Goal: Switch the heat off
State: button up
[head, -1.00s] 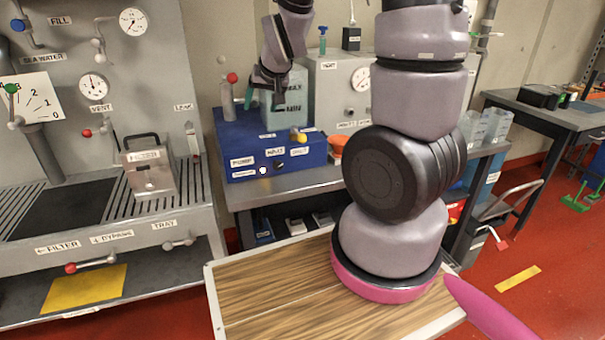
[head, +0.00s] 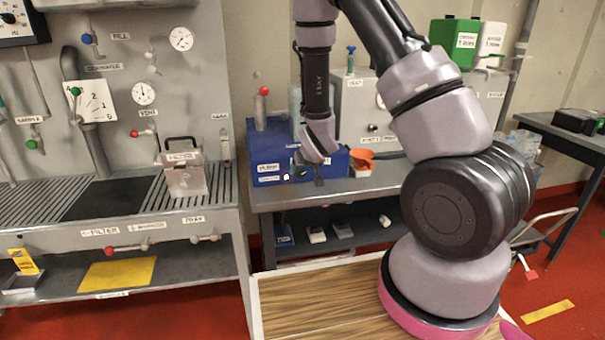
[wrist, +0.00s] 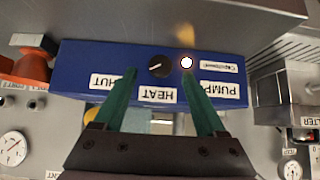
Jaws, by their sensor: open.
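The blue box (head: 262,152) stands on the bench in the head view, its front partly hidden by my gripper (head: 306,172). In the wrist view the same box (wrist: 75,62) appears upside down. A black knob (wrist: 159,66) with a pale pointer line sits by the HEAT label (wrist: 157,94). The pointer is slanted. A glowing white lamp (wrist: 187,62) is beside the knob, near the PUMP label (wrist: 220,90). My gripper (wrist: 158,78) is open and empty; its two green fingers lie on either side of the HEAT label, pointing toward the knob. Contact with the knob cannot be told.
An orange funnel-like item (head: 361,155) stands right of the box. A metal filter box (head: 183,168) and wall gauges are at left. The shelf under the bench holds several small items.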

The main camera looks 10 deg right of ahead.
aim_at(301, 173)
jog(key=shift+x, duration=1.9)
grip_shut()
